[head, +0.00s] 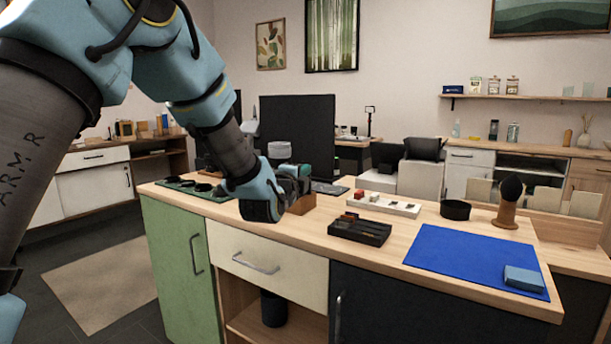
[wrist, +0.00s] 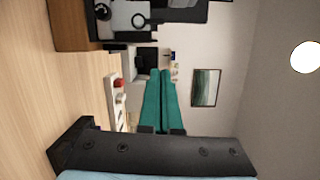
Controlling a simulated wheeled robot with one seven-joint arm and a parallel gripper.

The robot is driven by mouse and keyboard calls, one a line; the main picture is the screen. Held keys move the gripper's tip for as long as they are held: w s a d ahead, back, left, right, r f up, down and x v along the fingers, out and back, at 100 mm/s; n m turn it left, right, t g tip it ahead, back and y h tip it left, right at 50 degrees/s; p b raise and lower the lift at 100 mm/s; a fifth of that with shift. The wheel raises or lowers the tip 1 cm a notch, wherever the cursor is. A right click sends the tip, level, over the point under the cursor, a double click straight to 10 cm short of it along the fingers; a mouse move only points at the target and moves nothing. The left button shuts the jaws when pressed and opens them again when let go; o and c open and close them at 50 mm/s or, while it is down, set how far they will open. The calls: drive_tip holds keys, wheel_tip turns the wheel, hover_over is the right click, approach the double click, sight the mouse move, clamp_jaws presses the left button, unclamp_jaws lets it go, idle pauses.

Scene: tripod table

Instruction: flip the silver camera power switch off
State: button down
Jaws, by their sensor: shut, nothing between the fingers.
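A silver-grey device with black round parts (wrist: 124,14), which looks like the camera, is cut off by the top edge of the wrist view. It is beside a brown wooden block (wrist: 72,28). The wrist picture is turned on its side. My gripper (wrist: 160,71) has its two teal fingers together and empty, apart from the device. In the head view my gripper (head: 304,172) is above the wooden bench (head: 330,215), by a wooden block (head: 302,205). My arm and gripper hide much of that spot. I cannot make out the power switch.
A black tray (head: 360,229), a white tray with small blocks (head: 383,204), a black bowl (head: 455,210) and a blue mat (head: 470,258) are to the right. A green mat (head: 190,187) lies left. A dark monitor (head: 297,125) stands behind.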

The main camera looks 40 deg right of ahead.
drive_tip(key=b+v, duration=0.1)
drive_tip(key=v, duration=0.8)
drive_tip(key=shift+w+a+b, duration=0.15)
drive_tip(key=shift+b, duration=0.15)
